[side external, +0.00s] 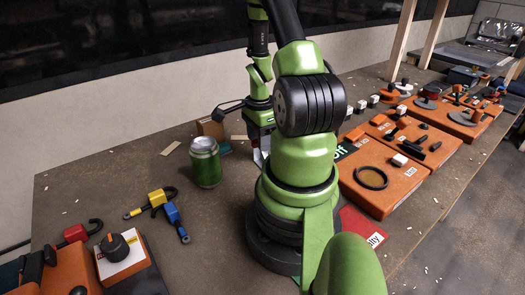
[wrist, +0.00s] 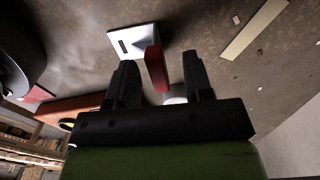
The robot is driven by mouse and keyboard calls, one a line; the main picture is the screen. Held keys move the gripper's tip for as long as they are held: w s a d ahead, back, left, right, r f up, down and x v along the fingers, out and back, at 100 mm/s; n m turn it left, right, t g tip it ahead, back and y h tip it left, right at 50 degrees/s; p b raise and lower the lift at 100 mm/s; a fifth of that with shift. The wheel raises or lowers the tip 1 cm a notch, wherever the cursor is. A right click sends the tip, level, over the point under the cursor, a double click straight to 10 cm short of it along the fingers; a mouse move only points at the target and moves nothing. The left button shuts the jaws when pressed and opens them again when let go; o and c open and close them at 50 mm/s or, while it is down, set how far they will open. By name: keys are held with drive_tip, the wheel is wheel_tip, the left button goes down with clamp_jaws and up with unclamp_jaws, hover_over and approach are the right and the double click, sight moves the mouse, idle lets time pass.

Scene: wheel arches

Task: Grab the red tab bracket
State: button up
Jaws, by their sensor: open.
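The red tab bracket has a white plate with a dark slot (wrist: 128,43) and a red tab (wrist: 155,68) standing up from it. In the wrist view, my gripper (wrist: 159,57) is open, with one black finger on each side of the red tab. The tab looks closer to the left finger, with a wider gap to the right one. I cannot tell whether a finger touches it. In the side view, my gripper (side external: 259,133) points down near the table, partly hidden behind my arm. A pale bit of the bracket (side external: 259,157) shows beneath it.
A green can (side external: 205,163) stands left of my gripper. A brown box (side external: 210,128) is behind it. Orange panels (side external: 385,190) fill the right side. A pale strip (wrist: 251,30) lies near the bracket.

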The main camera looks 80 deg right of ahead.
sight(261, 158)
drive_tip(key=shift+s+f, duration=0.1)
drive_tip(key=shift+f, duration=1.9)
drive_tip(key=shift+c, duration=0.5)
clamp_jaws()
drive_tip(key=shift+r, duration=0.1)
